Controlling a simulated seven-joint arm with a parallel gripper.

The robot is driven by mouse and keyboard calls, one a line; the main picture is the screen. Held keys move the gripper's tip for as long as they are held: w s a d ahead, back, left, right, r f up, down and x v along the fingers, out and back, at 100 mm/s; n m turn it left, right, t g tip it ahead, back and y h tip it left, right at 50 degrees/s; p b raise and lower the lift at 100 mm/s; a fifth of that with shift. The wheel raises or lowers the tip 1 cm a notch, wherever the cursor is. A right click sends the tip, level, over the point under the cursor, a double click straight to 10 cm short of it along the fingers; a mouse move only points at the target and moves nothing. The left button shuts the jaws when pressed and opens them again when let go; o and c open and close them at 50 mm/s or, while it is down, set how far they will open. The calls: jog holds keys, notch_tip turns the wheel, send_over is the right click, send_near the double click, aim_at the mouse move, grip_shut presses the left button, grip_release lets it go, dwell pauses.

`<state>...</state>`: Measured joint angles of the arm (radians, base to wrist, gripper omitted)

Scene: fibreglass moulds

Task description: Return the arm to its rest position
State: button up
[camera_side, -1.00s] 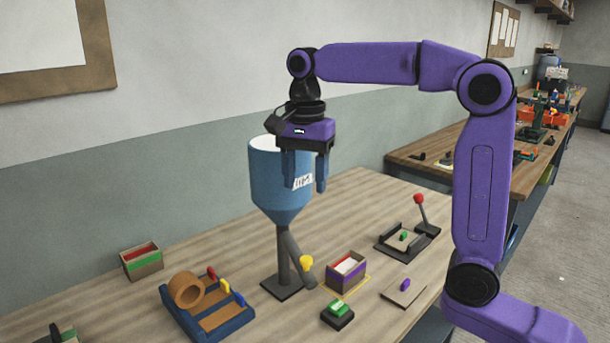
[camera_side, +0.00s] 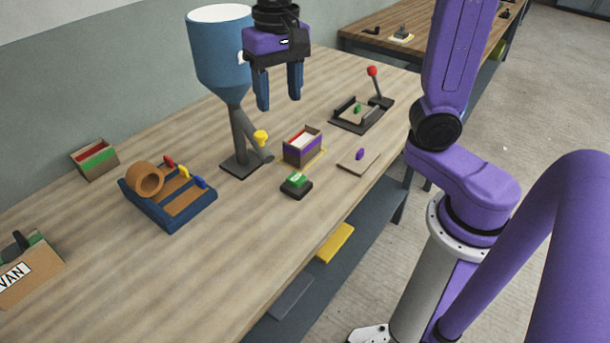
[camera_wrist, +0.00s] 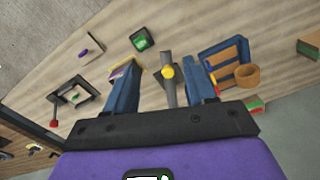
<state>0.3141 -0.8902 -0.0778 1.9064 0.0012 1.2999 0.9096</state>
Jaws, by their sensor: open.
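My gripper (camera_side: 278,88) is open, with its two blue fingers apart and nothing between them. It hangs above the bench (camera_side: 284,230), in front of and to the right of the blue hopper (camera_side: 218,62). In the wrist view the fingers of my gripper (camera_wrist: 163,88) show on both sides of the hopper's dark spout (camera_wrist: 169,90) with its yellow knob. The fingers touch nothing that I can see.
A small purple-sided box (camera_side: 303,149), a green button block (camera_side: 296,184) and a red-knobbed lever fixture (camera_side: 362,112) stand on the bench. A blue tray (camera_side: 172,222) with an orange roll (camera_side: 146,180) is left. The front of the bench is clear.

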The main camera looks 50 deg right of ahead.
jog(key=s+d+f+n, duration=0.2)
jog(key=s+f+n, duration=0.3)
jog(key=s+n, duration=0.3)
jog(key=s+d+f+n, duration=0.3)
jog(key=s+f+n, duration=0.2)
jog(key=s+n, duration=0.3)
jog(key=s, duration=0.3)
jog(key=shift+s+d, duration=0.15)
jog(key=shift+d, duration=0.1)
